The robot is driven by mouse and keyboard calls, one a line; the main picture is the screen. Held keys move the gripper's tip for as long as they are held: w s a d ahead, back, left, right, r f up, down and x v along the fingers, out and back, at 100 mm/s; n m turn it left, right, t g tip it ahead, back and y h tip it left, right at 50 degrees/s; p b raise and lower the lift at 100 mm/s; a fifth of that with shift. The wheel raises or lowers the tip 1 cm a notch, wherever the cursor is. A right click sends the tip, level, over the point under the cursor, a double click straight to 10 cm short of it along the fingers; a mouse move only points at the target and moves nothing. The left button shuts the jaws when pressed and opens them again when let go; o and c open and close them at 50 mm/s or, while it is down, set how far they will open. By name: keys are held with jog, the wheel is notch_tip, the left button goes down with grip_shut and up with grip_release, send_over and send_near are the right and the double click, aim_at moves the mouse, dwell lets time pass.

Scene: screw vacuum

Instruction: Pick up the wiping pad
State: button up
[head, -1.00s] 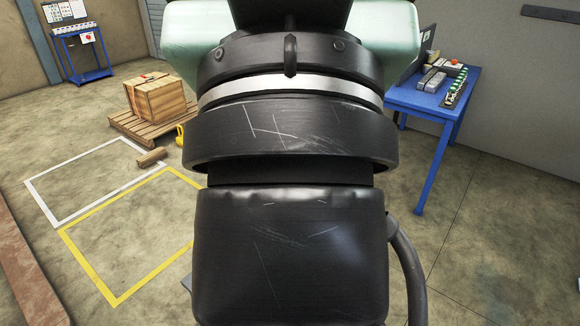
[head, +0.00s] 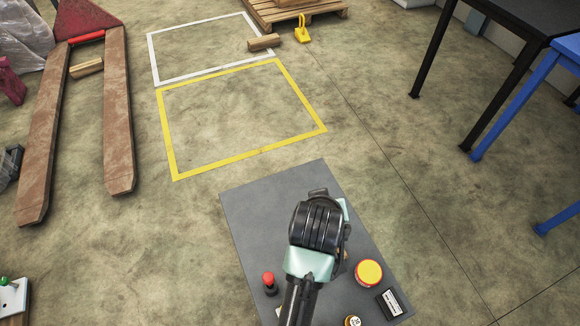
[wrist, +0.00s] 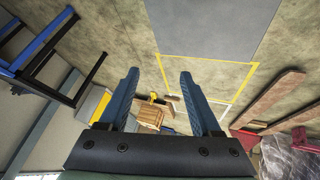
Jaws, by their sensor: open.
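I cannot make out a wiping pad for certain in either view. On a grey flat surface (head: 260,200) in the head view sit a round yellow-topped, red-sided item (head: 369,272), a red-topped knob (head: 268,279), a small black and white box (head: 391,303) and a small orange-brown item (head: 353,321) cut by the lower edge. My arm stands over this surface and hides part of it. My gripper (wrist: 158,74) shows in the wrist view with its two blue fingers apart and nothing between them; its fingers are not clear in the head view.
Yellow (head: 168,135) and white (head: 152,60) floor outlines lie beyond the grey surface. A pallet jack (head: 118,120) stands left, a pallet (head: 262,17) at the back, beside a yellow item (head: 302,32). Dark (head: 520,25) and blue (head: 490,130) tables stand right. Open floor lies between.

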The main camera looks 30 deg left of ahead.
jog(key=s+f+n+g+b, duration=0.1)
jog(key=s+f+g, duration=0.1)
jog(key=s+f, duration=0.3)
jog(key=s+f+n+g+h+b, duration=0.1)
jog(key=s+f, duration=0.5)
jog(key=f, duration=0.6)
jog(key=s+f+g+b, duration=0.3)
jog(key=s+f, duration=0.3)
jog(key=f, duration=0.3)
jog(key=shift+s+d+n+g, duration=0.15)
jog(key=shift+s+n+g, duration=0.1)
jog(key=shift+n+g, duration=0.2)
jog(key=f, duration=0.2)
jog(key=f+b, duration=0.1)
jog(key=f, duration=0.1)
jog(key=f+b, duration=0.1)
jog(key=f, duration=0.1)
jog(key=shift+s+d+f, duration=0.2)
jog(key=shift+d+f, duration=0.05)
jog(key=shift+d, duration=0.05)
grip_shut()
